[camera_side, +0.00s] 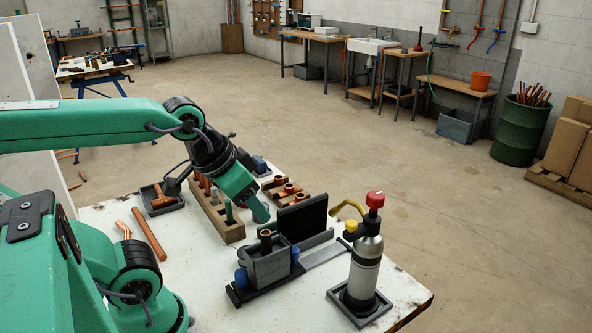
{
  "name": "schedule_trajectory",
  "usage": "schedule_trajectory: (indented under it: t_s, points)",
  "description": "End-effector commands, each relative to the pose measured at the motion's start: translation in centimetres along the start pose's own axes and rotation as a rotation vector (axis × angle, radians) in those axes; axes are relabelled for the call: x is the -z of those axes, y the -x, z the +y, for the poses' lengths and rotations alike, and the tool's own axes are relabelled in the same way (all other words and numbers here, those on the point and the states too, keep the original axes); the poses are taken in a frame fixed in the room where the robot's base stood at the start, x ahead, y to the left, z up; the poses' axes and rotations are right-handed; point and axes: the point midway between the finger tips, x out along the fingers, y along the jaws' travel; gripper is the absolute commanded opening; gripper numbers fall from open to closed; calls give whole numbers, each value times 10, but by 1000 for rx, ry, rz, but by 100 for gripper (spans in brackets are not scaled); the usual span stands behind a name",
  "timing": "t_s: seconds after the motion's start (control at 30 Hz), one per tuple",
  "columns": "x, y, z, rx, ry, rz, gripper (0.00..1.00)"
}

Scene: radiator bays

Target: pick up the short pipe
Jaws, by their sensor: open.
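A straight copper pipe (149,234) lies flat on the white worktable, left of the wooden block. A smaller bent copper piece (122,229) lies beside its left side. Another short copper pipe end (266,239) stands upright in a grey vise-like holder (268,264). I cannot tell for certain which of these is the short pipe. My gripper (261,214) is open and points down above the table, between the wooden block and the dark upright plate. It is apart from the lying pipe and behind the holder. The gap between its fingers is hard to see.
A wooden block (217,215) with upright pieces and a wooden rack of copper fittings (286,190) stand near my gripper. A dark plate (302,217) rises behind the holder. A torch cylinder with a red knob (366,262) stands at front right. A grey tray (160,207) holds a copper tee.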

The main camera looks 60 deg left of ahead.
Motion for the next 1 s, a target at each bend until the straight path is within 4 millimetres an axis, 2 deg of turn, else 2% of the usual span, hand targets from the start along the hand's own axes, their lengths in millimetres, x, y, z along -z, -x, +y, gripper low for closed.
schedule_trajectory:
  t_s: [0.37, 0.67, 1.0]
  points:
    - [2, -5, -3, 5, -54, -43, 45]
    - [10, -25, -16, -12, -279, -213, 45]
    - [16, -55, -35, -112, -562, -415, 45]
